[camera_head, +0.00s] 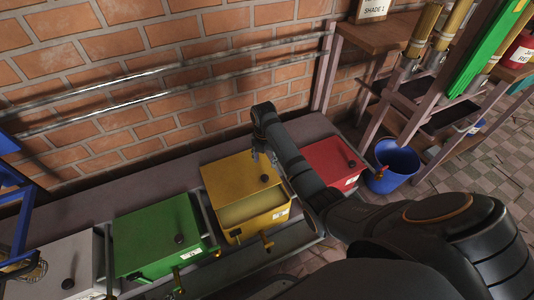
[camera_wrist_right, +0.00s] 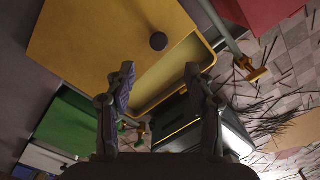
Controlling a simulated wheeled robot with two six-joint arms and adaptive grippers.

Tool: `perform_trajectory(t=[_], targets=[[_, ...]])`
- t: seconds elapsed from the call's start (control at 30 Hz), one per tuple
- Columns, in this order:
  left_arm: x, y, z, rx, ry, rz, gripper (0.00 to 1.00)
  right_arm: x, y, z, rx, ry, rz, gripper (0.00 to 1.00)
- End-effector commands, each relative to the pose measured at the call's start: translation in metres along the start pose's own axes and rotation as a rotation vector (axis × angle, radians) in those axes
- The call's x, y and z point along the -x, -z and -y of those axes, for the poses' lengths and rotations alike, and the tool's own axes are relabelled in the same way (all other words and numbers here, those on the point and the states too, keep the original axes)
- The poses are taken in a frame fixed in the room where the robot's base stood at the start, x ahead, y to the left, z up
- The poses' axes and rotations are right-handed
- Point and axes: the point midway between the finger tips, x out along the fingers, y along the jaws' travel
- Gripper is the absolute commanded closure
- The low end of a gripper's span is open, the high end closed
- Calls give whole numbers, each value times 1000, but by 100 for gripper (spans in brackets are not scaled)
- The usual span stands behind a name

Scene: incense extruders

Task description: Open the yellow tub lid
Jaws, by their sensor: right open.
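The yellow tub (camera_head: 240,228) stands in the row between the green and red tubs. Its flat yellow lid (camera_head: 228,178) has a dark round knob (camera_head: 264,178). The lid covers the rear part, and a paler open strip (camera_head: 252,207) shows along the front. The wrist view shows the lid (camera_wrist_right: 95,40), the knob (camera_wrist_right: 158,41) and the tub's rounded rim (camera_wrist_right: 170,104) around the opening. My right gripper (camera_head: 265,160) is over the lid near the knob. Its fingers (camera_wrist_right: 160,72) are spread and empty, and the knob appears beyond their tips. My left gripper is out of view.
A green tub (camera_head: 150,240) and a grey tub (camera_head: 65,262) stand to the left, a red tub (camera_head: 332,160) to the right. Metal rails (camera_head: 170,82) run along the brick wall behind. A blue bucket (camera_head: 393,165) and a wooden shelf (camera_head: 385,36) stand at the right.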

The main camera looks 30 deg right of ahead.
Motion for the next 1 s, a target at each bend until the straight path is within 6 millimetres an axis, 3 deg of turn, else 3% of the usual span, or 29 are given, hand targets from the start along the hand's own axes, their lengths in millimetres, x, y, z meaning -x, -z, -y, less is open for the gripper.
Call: perform_trajectory(t=[0.17, 0.33, 0.67, 1.0], targets=[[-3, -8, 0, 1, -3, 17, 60, -4, 4, -2, 11, -1, -20, 46], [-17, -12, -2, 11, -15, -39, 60, -32, 4, -1, 9, 0, -18, 46], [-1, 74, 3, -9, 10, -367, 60, -52, 4, -1, 8, -1, -14, 46], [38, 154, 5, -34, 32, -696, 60, -70, 4, -1, 7, -1, -13, 46]])
